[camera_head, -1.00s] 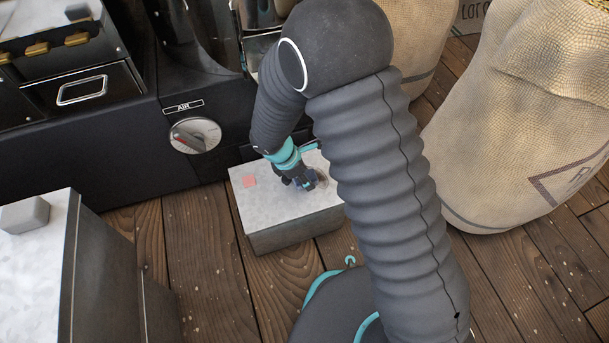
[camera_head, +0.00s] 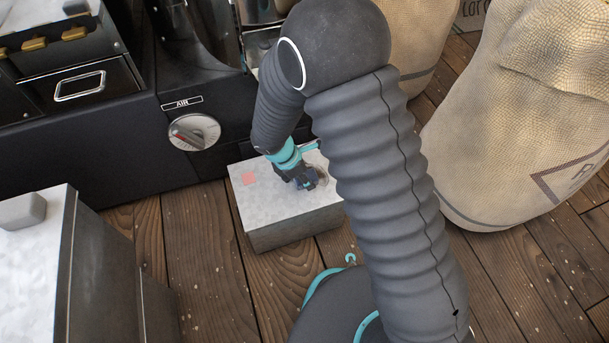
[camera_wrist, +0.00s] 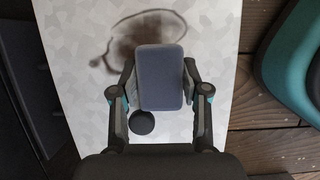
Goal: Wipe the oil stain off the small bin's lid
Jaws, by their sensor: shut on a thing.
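The small bin (camera_head: 295,232) is a low grey metal box on the floor, with a pale mottled lid (camera_head: 262,205). My gripper (camera_head: 306,182) is over the right part of the lid in the head view. In the wrist view my gripper (camera_wrist: 161,80) is shut on a blue-grey block (camera_wrist: 161,85), which looks like a wiping pad. The dark brown oil stain (camera_wrist: 126,45) shows past the block's far edge, with a thin curved outline at its left; the block hides part of it. I cannot tell whether the block touches the lid.
A black round piece (camera_wrist: 142,122) shows beside the block. Behind the bin stands a black machine with an AIR dial (camera_head: 194,132). A large sack (camera_head: 520,120) stands right, a taller metal bin (camera_head: 40,260) left.

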